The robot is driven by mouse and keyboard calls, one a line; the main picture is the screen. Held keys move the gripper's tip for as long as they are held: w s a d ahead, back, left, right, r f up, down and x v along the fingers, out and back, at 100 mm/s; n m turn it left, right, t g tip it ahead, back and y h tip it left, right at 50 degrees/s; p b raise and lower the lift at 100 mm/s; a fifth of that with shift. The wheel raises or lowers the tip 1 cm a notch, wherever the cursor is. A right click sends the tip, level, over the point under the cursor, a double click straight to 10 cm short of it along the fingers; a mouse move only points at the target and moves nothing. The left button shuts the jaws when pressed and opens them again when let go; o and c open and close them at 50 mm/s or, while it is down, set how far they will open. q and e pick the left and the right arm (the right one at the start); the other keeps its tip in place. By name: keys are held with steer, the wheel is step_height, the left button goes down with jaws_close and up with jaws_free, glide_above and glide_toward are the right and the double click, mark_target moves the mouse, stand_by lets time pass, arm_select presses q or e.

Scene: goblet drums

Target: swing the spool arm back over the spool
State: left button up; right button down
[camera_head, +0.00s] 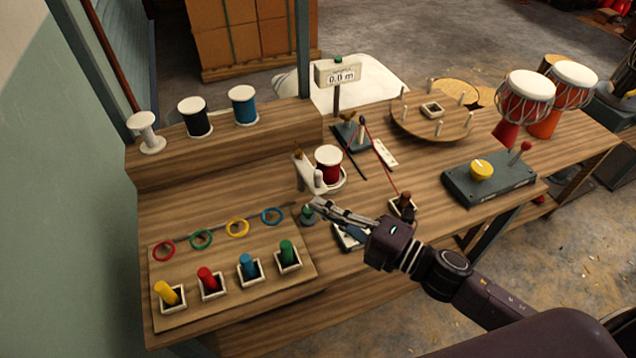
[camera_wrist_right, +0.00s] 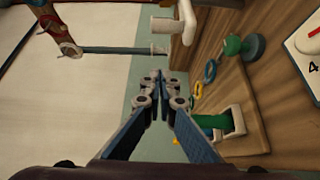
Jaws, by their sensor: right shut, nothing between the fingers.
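The red spool (camera_head: 328,164) stands on a white holder near the middle of the workbench. A white arm-like piece (camera_head: 304,173), which looks like the spool arm, is at the spool's left side; I cannot tell exactly how far it is swung. A white rounded piece (camera_wrist_right: 176,26), likely the same arm, shows at the top of the wrist view. My right gripper (camera_head: 318,207) is shut and empty, in front of the holder and close to a green knob (camera_head: 308,214). In the wrist view the closed fingers (camera_wrist_right: 157,78) have nothing between them. My left gripper is not in view.
A board (camera_head: 218,278) with coloured rings and pegs lies at the front left. A grey box with a yellow knob (camera_head: 481,170) stands to the right. Spare spools (camera_head: 195,118) stand on the raised shelf.

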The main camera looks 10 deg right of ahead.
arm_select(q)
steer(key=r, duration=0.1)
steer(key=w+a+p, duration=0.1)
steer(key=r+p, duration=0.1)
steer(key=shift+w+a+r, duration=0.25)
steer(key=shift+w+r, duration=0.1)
arm_select(e)
steer(key=w, duration=0.5)
steer(key=shift+w+d, duration=0.15)
steer(key=shift+d, duration=0.05)
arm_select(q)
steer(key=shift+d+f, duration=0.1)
